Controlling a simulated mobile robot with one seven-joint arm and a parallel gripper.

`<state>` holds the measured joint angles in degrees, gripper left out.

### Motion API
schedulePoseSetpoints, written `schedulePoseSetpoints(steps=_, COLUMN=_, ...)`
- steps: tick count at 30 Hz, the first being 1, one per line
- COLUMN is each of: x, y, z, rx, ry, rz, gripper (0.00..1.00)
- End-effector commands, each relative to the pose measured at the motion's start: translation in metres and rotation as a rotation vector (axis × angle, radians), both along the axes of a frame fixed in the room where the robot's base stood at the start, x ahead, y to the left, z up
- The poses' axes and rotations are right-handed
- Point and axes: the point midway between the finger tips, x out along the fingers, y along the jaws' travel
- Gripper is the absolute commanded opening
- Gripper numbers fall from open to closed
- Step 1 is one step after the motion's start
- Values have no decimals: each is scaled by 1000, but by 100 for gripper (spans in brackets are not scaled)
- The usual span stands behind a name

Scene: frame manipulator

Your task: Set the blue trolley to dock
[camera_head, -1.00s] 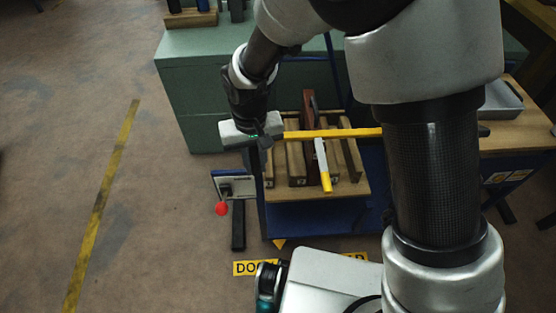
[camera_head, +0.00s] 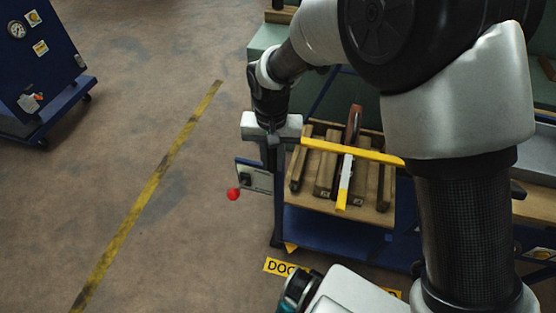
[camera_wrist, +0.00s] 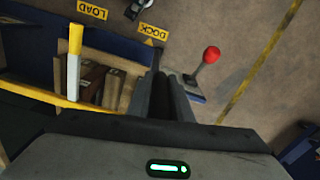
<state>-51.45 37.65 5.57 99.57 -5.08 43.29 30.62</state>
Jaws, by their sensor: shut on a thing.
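The blue trolley (camera_head: 340,223) has a blue frame, a wooden deck and a yellow bar (camera_head: 355,151) across its top. Its yellow triangular pointer (camera_head: 291,248) is close to the yellow DOCK label (camera_head: 280,266) on the floor. In the wrist view, the pointer (camera_wrist: 150,42) is beside the DOCK label (camera_wrist: 154,31), with the LOAD label (camera_wrist: 92,9) farther left. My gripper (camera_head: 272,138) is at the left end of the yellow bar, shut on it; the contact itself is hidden. In the wrist view, my gripper (camera_wrist: 170,98) is over the trolley's edge.
A lever with a red knob (camera_head: 233,194) sticks out left of the trolley. A blue wheeled cabinet (camera_head: 38,65) with a gauge stands at the upper left. A yellow floor line (camera_head: 150,190) crosses the clear floor between. A green cabinet (camera_head: 262,45) stands behind.

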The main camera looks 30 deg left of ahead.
Motion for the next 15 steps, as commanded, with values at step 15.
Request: schedulePoseSetpoints(steps=15, x=-2, y=7, z=2, rx=11, ry=-4, rz=13, gripper=36)
